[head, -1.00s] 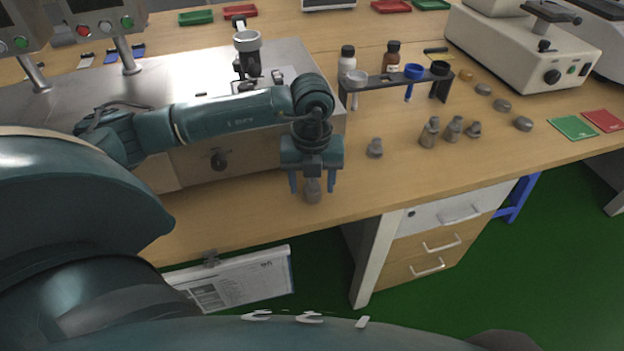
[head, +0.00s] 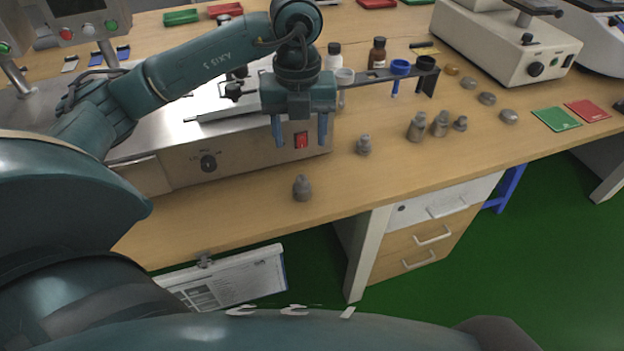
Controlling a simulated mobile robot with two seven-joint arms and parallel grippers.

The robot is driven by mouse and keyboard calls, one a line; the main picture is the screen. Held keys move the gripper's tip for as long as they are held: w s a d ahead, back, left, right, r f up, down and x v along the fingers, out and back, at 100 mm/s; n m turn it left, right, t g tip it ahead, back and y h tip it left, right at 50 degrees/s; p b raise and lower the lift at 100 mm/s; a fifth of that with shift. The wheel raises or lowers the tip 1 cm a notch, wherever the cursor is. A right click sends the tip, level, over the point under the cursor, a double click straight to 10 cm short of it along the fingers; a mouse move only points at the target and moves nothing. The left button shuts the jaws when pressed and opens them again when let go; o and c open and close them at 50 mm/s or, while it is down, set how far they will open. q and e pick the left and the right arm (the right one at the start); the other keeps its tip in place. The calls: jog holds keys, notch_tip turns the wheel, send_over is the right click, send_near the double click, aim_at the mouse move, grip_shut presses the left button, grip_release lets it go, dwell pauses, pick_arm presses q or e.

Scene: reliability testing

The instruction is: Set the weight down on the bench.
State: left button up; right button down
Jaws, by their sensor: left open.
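A grey metal weight (head: 302,188) stands upright on the wooden bench (head: 240,215), near its front edge. My left gripper (head: 300,143) is open and empty, raised above the weight and clear of it, with its two blue fingers pointing down on either side of a red switch seen behind. Other grey weights stand to the right: a single one (head: 364,145) and a group of three (head: 416,127). My right gripper is not in view.
A steel-fronted device (head: 235,160) stands behind the weight. A rack (head: 378,76) with blue and black rings is behind the single weight. Flat discs (head: 487,98), a green card (head: 556,119) and a red card (head: 588,110) lie to the right. The bench around the weight is clear.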

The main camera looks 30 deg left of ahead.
pick_arm(q)
jog(key=s+d+f+m+g+h, duration=0.1)
jog(key=s+d+m+h, duration=0.2)
jog(key=d, duration=0.4)
jog(key=s+d+f+g+h, duration=0.1)
jog(key=s+d+g+h, duration=0.2)
jog(key=d, duration=0.4)
jog(key=s+d+m+h, duration=0.2)
jog(key=s+d+h, duration=0.25)
jog(key=d, duration=0.25)
jog(key=d+r+n+t+h, duration=0.1)
jog(key=d+r+n+h, duration=0.2)
jog(key=d+r+h, duration=0.45)
jog(key=w+a+f+n+t+y, duration=0.35)
jog(key=a+n+t, duration=0.25)
jog(key=n+t, duration=0.55)
jog(key=w+a+f+n+t+y, duration=0.3)
jog(key=a+f+n+t+y, duration=0.15)
jog(key=n+t, duration=0.65)
jog(key=s+a+f+n+g+y, duration=0.2)
jog(key=s+f+n+g, duration=0.1)
jog(key=f, duration=0.4)
jog(key=s+a+f+n+g+y, duration=0.2)
jog(key=s+f+n+g+y, duration=0.1)
jog(key=f, duration=0.5)
jog(key=shift+s+a+f+g, duration=0.25)
jog(key=shift+s+g, duration=0.4)
jog(key=shift+s, duration=0.35)
jog(key=shift+r+n, duration=0.1)
jog(key=shift+n, duration=0.15)
